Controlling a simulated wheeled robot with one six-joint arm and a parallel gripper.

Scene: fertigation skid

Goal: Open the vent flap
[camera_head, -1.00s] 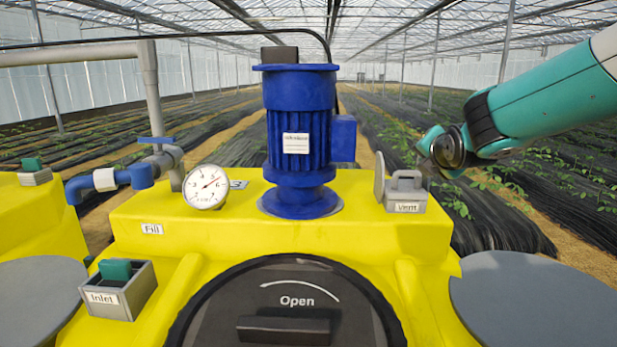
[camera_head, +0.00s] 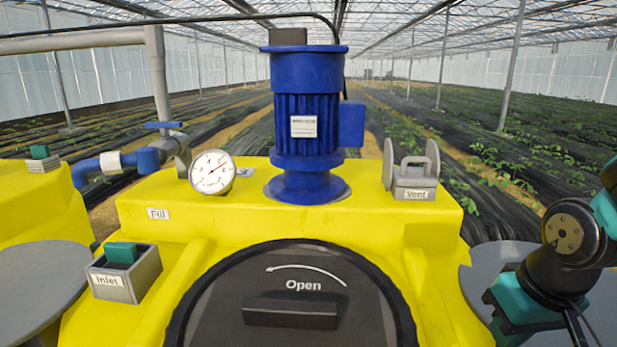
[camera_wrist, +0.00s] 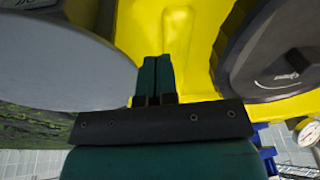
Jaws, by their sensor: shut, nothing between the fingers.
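The vent (camera_head: 415,194) is a small grey unit with a "Vent" label on the right end of the yellow tank top. It has a grey arched handle and a round grey disc standing upright at each side; which part is the flap, and whether it is open, I cannot tell. My gripper (camera_wrist: 153,80) shows two teal fingers closed together and empty in the wrist view. They are over the yellow tank between a grey disc and the black lid. In the head view my arm is at the lower right, apart from the vent; the fingertips are not visible there.
A blue motor (camera_head: 306,125) stands left of the vent, with a pressure gauge (camera_head: 212,173) further left. The black "Open" lid (camera_head: 300,270) is in front. A grey inlet box (camera_head: 125,275) is at left. Air above the vent is clear.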

